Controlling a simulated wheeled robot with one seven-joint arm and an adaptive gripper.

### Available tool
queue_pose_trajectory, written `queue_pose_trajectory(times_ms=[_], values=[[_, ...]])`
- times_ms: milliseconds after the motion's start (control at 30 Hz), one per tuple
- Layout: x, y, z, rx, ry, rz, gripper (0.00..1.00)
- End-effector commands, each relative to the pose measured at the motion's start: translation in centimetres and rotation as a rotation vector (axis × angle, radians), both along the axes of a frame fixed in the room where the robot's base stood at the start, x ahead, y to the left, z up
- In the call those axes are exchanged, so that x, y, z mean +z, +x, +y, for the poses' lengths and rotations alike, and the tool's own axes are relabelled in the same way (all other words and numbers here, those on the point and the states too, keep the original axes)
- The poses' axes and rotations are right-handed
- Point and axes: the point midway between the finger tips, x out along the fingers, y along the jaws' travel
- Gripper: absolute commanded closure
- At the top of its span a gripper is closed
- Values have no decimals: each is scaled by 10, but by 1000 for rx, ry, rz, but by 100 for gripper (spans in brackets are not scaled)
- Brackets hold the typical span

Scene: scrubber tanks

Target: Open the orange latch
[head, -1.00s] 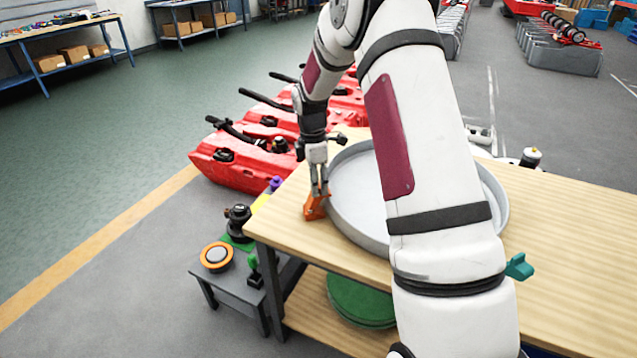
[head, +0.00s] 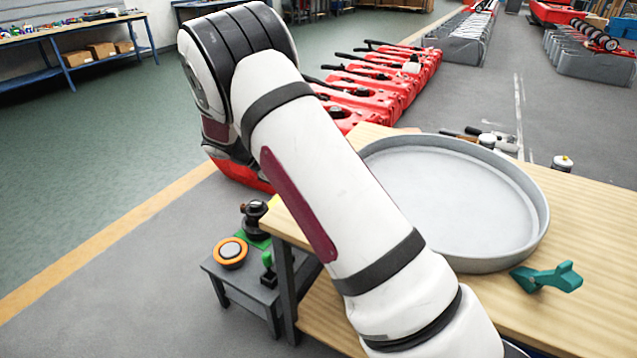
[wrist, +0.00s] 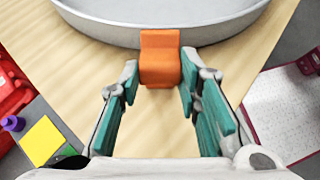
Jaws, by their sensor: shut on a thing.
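The orange latch (wrist: 160,55) sits at the near rim of the round grey tray (wrist: 85,20) in the wrist view, near the corner of the wooden table. My gripper (wrist: 159,78) has its teal-padded fingers on both sides of the latch and is shut on it. In the head view the tray (head: 450,205) lies on the table (head: 590,225). There my arm hides the orange latch and the gripper. A teal latch (head: 548,277) stands at the tray's right front rim.
A low grey stand (head: 245,285) with an orange-ringed button (head: 231,252) stands left of the table. Red machine parts (head: 385,85) line the floor behind. Tools and a small white-topped jar (head: 563,163) lie beyond the tray.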

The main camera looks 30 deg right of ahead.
Motion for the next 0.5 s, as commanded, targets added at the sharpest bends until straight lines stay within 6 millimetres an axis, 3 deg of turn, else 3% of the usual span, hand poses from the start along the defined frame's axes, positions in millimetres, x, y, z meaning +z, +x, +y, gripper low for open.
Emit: queue_pose_trajectory(times_ms=[500], values=[[-22, 8, 21, 2, -313, 91, 100]])
